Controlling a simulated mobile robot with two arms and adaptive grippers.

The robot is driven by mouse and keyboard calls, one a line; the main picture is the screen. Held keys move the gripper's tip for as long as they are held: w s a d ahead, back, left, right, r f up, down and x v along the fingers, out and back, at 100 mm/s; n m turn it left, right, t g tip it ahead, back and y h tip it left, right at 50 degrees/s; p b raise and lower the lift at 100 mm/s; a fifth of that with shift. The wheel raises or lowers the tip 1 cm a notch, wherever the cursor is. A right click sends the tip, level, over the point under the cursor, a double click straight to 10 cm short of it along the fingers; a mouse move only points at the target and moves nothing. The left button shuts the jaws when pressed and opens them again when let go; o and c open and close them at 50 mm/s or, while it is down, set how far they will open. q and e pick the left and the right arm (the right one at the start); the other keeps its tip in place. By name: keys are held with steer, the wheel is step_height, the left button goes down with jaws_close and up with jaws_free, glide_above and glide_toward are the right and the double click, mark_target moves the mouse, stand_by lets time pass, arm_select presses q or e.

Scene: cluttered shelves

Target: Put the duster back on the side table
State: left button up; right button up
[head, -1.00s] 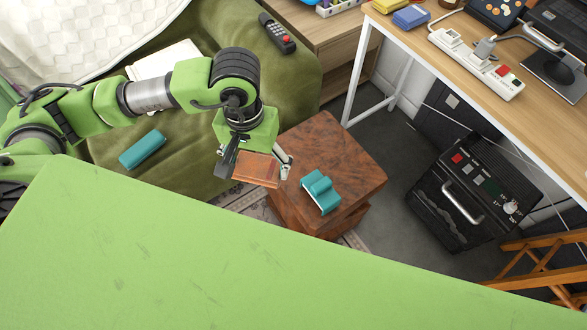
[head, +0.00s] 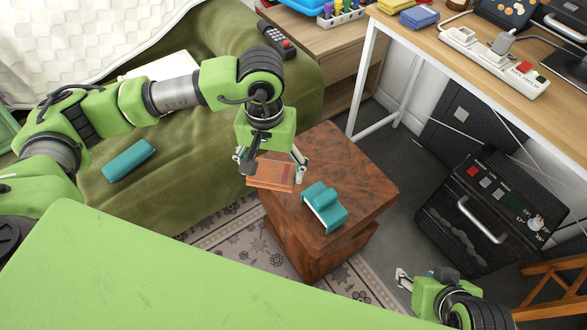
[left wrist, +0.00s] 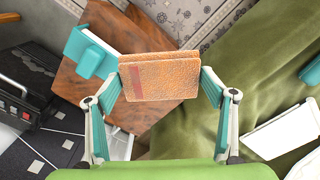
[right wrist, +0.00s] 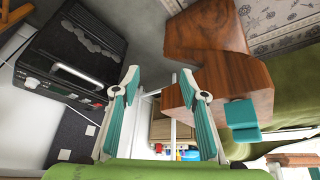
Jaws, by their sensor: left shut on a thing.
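My left gripper (head: 271,168) is shut on a tan-brown block (head: 272,177) with a reddish band. The block also shows between both fingers in the left wrist view (left wrist: 160,77). It overlaps the left part of the reddish-brown side table (head: 350,175); I cannot tell whether it touches. A teal and white block (head: 324,207), maybe a duster, lies on the tabletop right of the held block. Another teal block (head: 129,160) lies on the sofa. I cannot tell for sure which is the duster. My right gripper (right wrist: 160,85) is open and empty, low right of the table.
A green sofa (head: 190,150) stands left of the side table. A desk (head: 455,70) with a power strip (head: 495,62) stands at upper right. A black box with a handle (head: 490,215) is on the floor at right. The back of the tabletop is clear.

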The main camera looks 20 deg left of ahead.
mark_target(282, 162)
arm_select(q)
steer(key=w, duration=0.1)
steer(key=w+f, duration=0.1)
steer(key=w+d+f, duration=0.1)
steer(key=shift+w, duration=0.35)
steer(key=w+f+b, duration=0.1)
steer(key=w+f, duration=0.1)
steer(key=w+d+f+b, duration=0.1)
steer(key=w+f, duration=0.1)
steer(key=f, duration=0.1)
steer(key=shift+w+f, duration=0.1)
steer(key=shift+w, duration=0.2)
steer(key=shift+w+f, duration=0.1)
steer(key=f, duration=0.3)
steer(key=shift+w+f+b, duration=0.25)
steer(key=shift+b, duration=0.15)
arm_select(e)
steer(key=w+a+r+t+y, duration=0.2)
steer(key=w+a+r+t, duration=0.2)
steer(key=w+r+t, duration=0.4)
steer(key=w+r, duration=0.2)
steer(key=w, duration=0.2)
steer(key=shift+w+a+n, duration=0.2)
steer(key=shift+a+n, duration=0.1)
